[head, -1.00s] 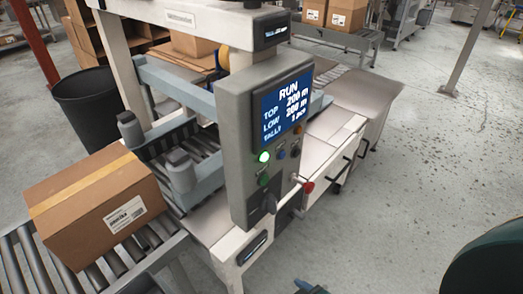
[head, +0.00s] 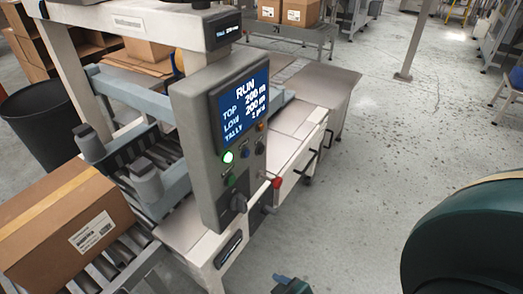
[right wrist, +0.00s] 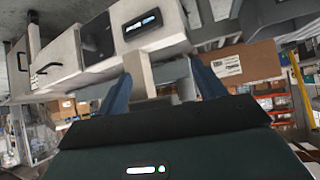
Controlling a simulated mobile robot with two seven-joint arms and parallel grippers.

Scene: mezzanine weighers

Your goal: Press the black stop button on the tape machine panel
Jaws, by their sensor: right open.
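The tape machine's grey control panel (head: 198,130) stands upright in the middle of the head view. Its blue screen (head: 240,105) reads RUN. Below are a lit green button (head: 228,157), a blue button (head: 245,153), an orange button (head: 260,127), a small dark button (head: 260,148), a dimmer green button (head: 231,180) and a black knob (head: 238,202). I cannot tell for sure which is the black stop button. My right gripper (right wrist: 164,80) is open and empty in the right wrist view; its tip shows at the head view's bottom edge, apart from the panel. My left gripper is not in view.
A red-tipped lever (head: 277,182) sticks out beside the panel's lower right. A taped carton (head: 65,225) sits on the roller conveyor (head: 125,265) at left. A black bin (head: 45,120) stands behind it. The floor (head: 370,150) to the right is open.

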